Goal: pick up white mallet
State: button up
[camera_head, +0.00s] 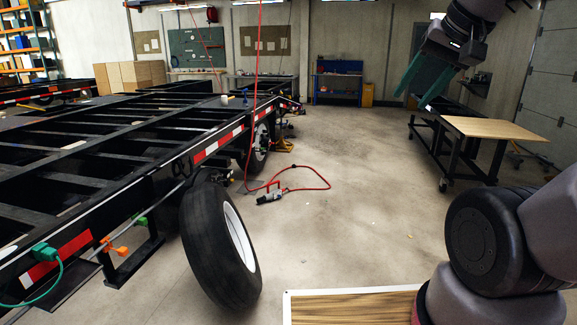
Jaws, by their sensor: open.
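A small pale object (225,99) lies on top of the black trailer frame (118,165), near its far right side. It may be the white mallet, but it is too small to tell, and no handle can be made out. My gripper (418,91) is at the upper right, with green fingers pointing down and to the left. It is open, with nothing seen between the fingers. It is in the air, well to the right of the trailer frame and apart from the pale object.
A loose tire (207,245) leans by the trailer frame. A red hose (310,188) runs to a tool (270,197) on the floor. A wood-topped cart (490,128) stands at right, a blue workbench (338,85) at back. The middle floor is open.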

aim_at(225, 99)
jog(key=i+z, duration=0.35)
jog(key=i, duration=2.5)
jog(key=i+l, duration=0.1)
jog(key=i, duration=0.9)
jog(key=i+u, duration=0.1)
jog(key=i, duration=0.9)
jog(key=i+l, duration=0.15)
jog(key=i, duration=0.85)
jog(key=i+l+u, duration=0.1)
jog(key=i+u, duration=0.35)
jog(key=i+l+u, duration=0.25)
jog(key=i+u, duration=0.2)
jog(key=i+l+u, duration=0.3)
jog(key=u, duration=0.15)
jog(key=i+l+u, duration=0.2)
jog(key=l, duration=0.15)
jog(key=i+l+u, duration=0.15)
jog(key=l, duration=0.2)
jog(key=i+l+u, duration=0.2)
jog(key=l, duration=0.15)
jog(key=i+l+u, duration=0.6)
jog(key=l, duration=0.2)
jog(key=i+l+u, duration=0.2)
jog(key=i, duration=0.2)
jog(key=i+u, duration=0.2)
jog(key=i, duration=0.15)
jog(key=i+l+u, duration=0.2)
jog(key=i, duration=0.15)
